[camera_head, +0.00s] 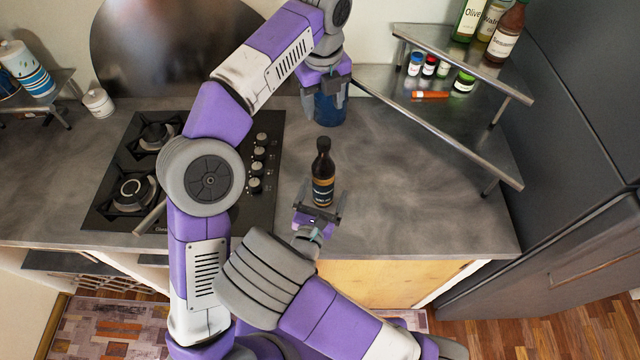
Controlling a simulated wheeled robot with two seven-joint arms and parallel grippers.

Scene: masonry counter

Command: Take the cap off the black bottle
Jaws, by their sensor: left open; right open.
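The black bottle (322,168) stands upright on the grey counter, with its dark cap (323,144) on top and a dark label with gold print low on its side. My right gripper (319,201) is open at the bottle's base, its fingers to the left and right of it. I cannot tell whether they touch the bottle. My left gripper (335,88) is open and points down, higher up in the picture, over a blue container (329,112). It partly hides that container and is well apart from the cap.
A gas hob (195,215) with knobs lies left of the bottle. The counter right of the bottle is clear.

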